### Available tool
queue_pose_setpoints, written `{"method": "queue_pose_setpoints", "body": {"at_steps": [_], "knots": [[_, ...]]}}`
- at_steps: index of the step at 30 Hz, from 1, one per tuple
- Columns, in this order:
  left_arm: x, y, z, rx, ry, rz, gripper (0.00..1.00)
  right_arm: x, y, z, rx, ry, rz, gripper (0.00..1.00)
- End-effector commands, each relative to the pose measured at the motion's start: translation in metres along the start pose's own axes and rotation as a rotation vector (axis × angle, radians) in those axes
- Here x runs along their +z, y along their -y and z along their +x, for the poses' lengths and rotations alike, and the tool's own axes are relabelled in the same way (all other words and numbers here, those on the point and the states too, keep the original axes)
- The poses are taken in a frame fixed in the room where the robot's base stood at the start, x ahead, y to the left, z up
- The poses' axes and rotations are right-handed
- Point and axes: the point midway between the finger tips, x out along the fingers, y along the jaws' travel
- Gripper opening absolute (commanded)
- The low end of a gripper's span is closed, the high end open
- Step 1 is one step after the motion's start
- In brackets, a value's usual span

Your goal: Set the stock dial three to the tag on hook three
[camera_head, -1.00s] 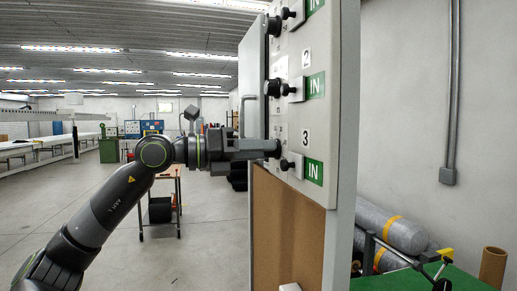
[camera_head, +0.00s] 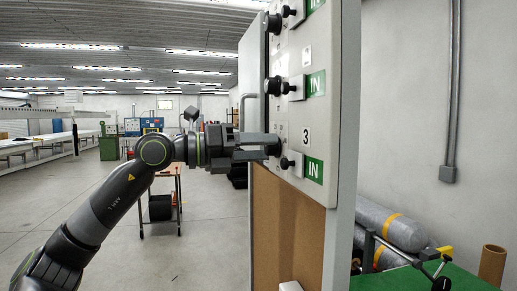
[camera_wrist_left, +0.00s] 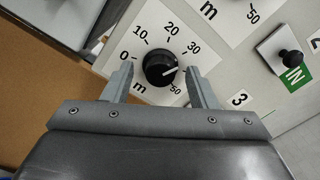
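The stock dial three (camera_wrist_left: 160,68) is a black round knob on a white scale marked 0 to 50 m, in the left wrist view. Its white pointer line points right and slightly up, between 30 and 50; the mark there is hidden by a finger. My left gripper (camera_wrist_left: 160,82) is open, one finger on each side of the knob, with gaps showing. In the head view the left gripper (camera_head: 262,146) reaches the panel's edge beside the lowest knob (camera_head: 273,147). The number 3 label (camera_head: 307,137) is nearby. No tag on a hook is recognisable. My right gripper is out of view.
The white panel (camera_head: 328,70) carries more dials above and sliders beside green IN plates (camera_head: 313,170). A brown board (camera_head: 290,215) lies below. A handle (camera_head: 243,110) stands left of the panel. A green table (camera_head: 410,278) with grey rolls behind is at right.

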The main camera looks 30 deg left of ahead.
Motion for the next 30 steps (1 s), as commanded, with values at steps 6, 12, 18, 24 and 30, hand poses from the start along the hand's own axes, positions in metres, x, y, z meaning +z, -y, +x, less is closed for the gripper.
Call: {"method": "queue_pose_setpoints", "body": {"at_steps": [6, 12, 18, 24, 30], "knots": [[-0.001, 0.000, 0.000, 0.000, -0.001, 0.000, 0.52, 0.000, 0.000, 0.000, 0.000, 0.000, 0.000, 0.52], [-0.003, -0.003, -0.008, 0.003, -0.002, 0.002, 0.52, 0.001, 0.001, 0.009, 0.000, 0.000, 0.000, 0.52], [-0.005, -0.004, -0.030, 0.006, 0.000, 0.002, 0.52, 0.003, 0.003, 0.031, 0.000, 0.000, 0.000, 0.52], [-0.006, -0.005, -0.056, 0.006, 0.000, 0.002, 0.52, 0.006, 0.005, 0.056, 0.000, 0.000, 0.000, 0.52], [-0.005, -0.004, -0.081, 0.004, 0.001, 0.001, 0.52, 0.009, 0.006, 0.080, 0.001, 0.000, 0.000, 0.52]]}}
